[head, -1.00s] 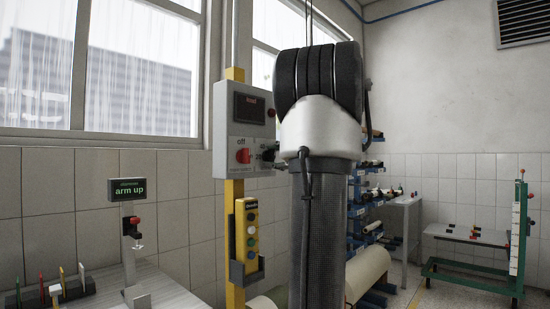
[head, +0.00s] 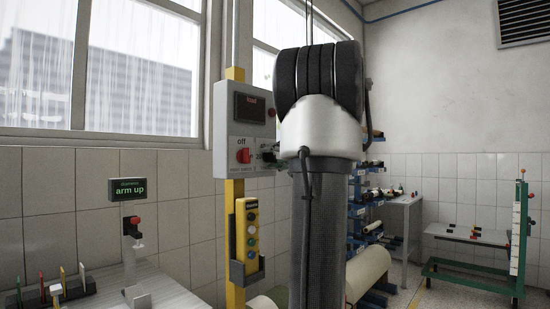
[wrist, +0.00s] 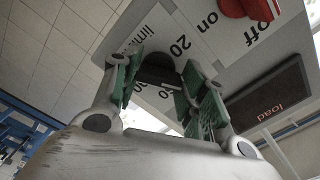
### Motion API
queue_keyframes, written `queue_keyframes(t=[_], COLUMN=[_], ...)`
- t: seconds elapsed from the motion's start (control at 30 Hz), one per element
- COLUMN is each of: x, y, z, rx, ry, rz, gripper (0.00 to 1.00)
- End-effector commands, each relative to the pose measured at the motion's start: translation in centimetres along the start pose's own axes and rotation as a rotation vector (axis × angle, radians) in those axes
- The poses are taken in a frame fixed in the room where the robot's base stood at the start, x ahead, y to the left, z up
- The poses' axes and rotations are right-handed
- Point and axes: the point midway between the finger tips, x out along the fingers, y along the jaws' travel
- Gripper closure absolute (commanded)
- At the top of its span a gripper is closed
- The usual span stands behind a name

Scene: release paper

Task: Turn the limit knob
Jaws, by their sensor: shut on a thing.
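The limit knob (wrist: 158,68) is black and sits on the grey panel in the wrist view, with the printed word "limit", partly covered, and numbers such as 20 and 40 around it. My gripper (wrist: 162,78) has green pads on both sides of the knob and is shut on it. My own arm hides most of the gripper there.
A red off/on switch (wrist: 238,6) sits close beside the limit knob. A dark load display (wrist: 270,100) is on the same panel. Below the box, a yellow button pendant (head: 251,228) hangs on the post. An "arm up" sign (head: 130,190) stands at the left.

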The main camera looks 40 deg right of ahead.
Motion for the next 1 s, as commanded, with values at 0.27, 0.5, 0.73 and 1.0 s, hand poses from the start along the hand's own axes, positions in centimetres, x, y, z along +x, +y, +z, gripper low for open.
queue_keyframes(t=[0.27, 0.5, 0.73, 1.0], x=[-0.03, -0.03, -0.02, -0.05], y=[0.18, 0.2, 0.17, 0.08], z=[0.11, 0.12, 0.09, 0.04], rx=[-0.032, -0.032, -0.032, -0.033], ry=[-0.002, -0.003, -0.002, -0.001], rz=[0.003, 0.003, 0.003, 0.001], gripper=[0.81, 0.81, 0.36, 0.36])
